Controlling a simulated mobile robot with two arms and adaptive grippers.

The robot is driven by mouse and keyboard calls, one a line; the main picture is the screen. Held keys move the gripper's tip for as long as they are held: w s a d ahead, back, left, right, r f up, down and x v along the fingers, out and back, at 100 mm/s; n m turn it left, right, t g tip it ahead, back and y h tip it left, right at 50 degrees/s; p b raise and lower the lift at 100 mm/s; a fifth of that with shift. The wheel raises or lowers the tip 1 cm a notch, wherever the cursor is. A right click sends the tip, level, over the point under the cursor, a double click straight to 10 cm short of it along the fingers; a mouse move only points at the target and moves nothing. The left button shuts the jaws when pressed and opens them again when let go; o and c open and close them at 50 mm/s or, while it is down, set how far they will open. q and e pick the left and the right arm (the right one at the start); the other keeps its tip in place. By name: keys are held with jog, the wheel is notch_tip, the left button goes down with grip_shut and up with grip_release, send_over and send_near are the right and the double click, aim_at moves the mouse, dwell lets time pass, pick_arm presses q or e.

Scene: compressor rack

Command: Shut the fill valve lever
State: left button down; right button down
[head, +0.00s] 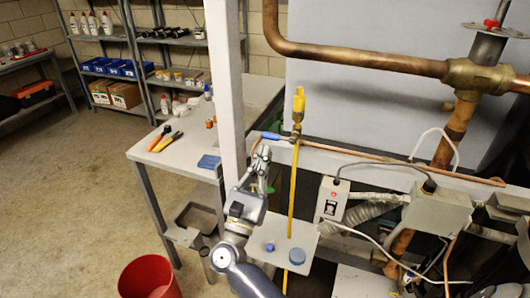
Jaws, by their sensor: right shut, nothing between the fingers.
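A small brass valve (296,133) sits at the left end of a thin copper pipe (400,164). A short blue lever (271,136) points left from it, roughly in line with the pipe. I take this as the fill valve lever. A yellow fitting (299,103) stands on top of the valve and a yellow hose (292,195) hangs below it. My right gripper (263,151) is shut and empty, just below and left of the blue lever. Whether its tips touch the lever I cannot tell. My left gripper is out of view.
A white post (226,90) rises just left of my right gripper. A workbench (180,150) with tools stands behind it. A switch box (331,199) with cables is at the right. A large brass valve (478,75) is at the upper right. A red bucket (149,279) is on the floor.

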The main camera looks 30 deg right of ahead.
jog(key=v, duration=1)
jog(key=w+a+n+t+y, duration=0.2)
jog(key=a+n+t+y, duration=0.25)
jog(key=n+y, duration=0.65)
jog(key=w+a+n+t+y, duration=0.1)
jog(key=a+n+t+y, duration=0.2)
jog(key=a+n+y, duration=0.7)
notch_tip(320, 180, down, 6)
jog(key=s+d+n+g+y, duration=0.1)
jog(key=d+n+g+y, duration=0.3)
jog(key=n, duration=0.8)
jog(key=s+d+f+n+g+h, duration=0.2)
jog(key=s+d+f+n+g, duration=0.1)
jog(key=s+f+n+g, duration=0.9)
jog(key=s+d+f+n+g+h, duration=0.2)
jog(key=s+d, duration=0.2)
jog(key=s, duration=0.3)
jog(key=s+d+f+n+g+h, duration=0.1)
jog(key=s+d+f+g+h, duration=0.15)
jog(key=s+d, duration=0.3)
notch_tip(320, 180, down, 26)
jog(key=s, duration=0.2)
jog(key=s+d+f+g, duration=0.2)
jog(key=s+f, duration=1.4)
jog(key=s, duration=0.1)
jog(key=shift+s+n, duration=0.2)
jog(key=shift+n, duration=0.2)
